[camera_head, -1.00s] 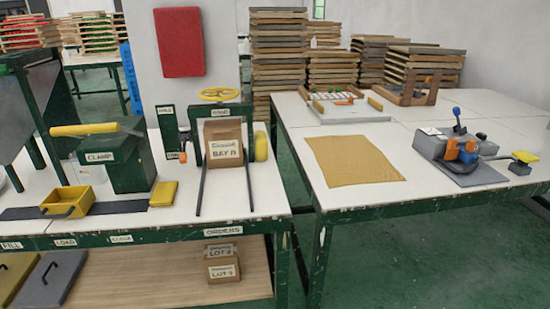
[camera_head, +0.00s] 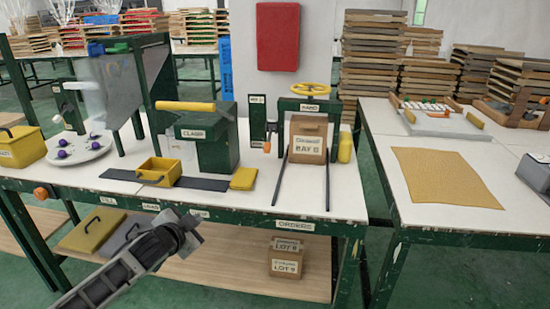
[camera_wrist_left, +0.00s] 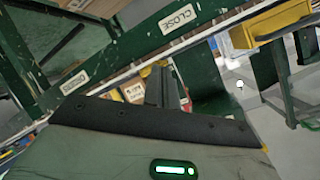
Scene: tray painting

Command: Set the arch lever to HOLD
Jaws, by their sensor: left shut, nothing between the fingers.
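The green arch (camera_head: 331,107) stands on the near table, with a yellow handwheel (camera_head: 312,90) on top. A narrow green panel (camera_head: 257,118) stands just left of it, with small white labels at its top and bottom. A dark lever with an orange knob (camera_head: 267,147) is beside this panel, its knob low near the bottom label. The labels are too small to read surely. My left gripper (camera_head: 190,232) is shut and empty, in front of the table's front edge, below and left of the lever. It also shows in the left wrist view (camera_wrist_left: 165,87). My right gripper is not in view.
A carton (camera_head: 307,140) stands under the arch between two dark rails. Left of it are a green clamp press (camera_head: 213,150), a yellow bin (camera_head: 158,170) and a yellow block (camera_head: 244,178). A yellow cylinder (camera_head: 344,147) stands right of the arch.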

